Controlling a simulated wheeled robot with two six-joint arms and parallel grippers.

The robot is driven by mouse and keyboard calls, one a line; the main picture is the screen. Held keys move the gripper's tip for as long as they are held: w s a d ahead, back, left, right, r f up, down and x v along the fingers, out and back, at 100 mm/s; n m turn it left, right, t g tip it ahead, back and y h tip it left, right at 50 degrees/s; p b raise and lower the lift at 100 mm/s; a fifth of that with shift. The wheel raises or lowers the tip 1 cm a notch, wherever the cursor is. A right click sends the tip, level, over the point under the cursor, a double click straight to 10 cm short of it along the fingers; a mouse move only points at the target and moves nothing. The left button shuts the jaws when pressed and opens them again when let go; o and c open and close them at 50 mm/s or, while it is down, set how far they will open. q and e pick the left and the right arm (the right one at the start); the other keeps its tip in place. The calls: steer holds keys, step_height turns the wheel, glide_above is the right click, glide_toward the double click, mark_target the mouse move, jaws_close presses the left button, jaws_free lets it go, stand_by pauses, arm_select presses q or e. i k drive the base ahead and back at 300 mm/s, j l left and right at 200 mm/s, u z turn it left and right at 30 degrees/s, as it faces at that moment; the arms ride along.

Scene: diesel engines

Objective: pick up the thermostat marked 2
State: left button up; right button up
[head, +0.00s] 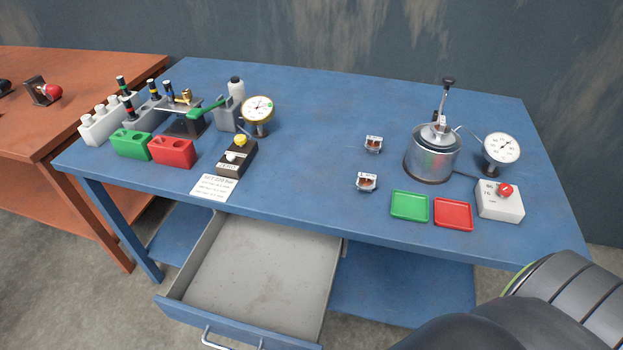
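Two small metal thermostats with white labels stand on the blue table in the head view. One thermostat (373,144) is farther back, left of the metal pot. The other thermostat (366,181) is nearer the front, left of the green tray. A similar small labelled piece (438,127) shows at the top of the metal pot (431,158), below an upright rod. The marks on the labels are too small to read, so I cannot tell which is 2. Neither of my grippers is in view.
A green tray (409,206), red tray (453,214), control box (499,201) and dial gauge (500,149) surround the pot. A test pump (189,119), with green and red blocks, stands left. The drawer (250,268) is open and empty. The table's middle is clear.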

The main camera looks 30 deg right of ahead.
mark_target(440, 128)
steer(key=z, duration=1.7)
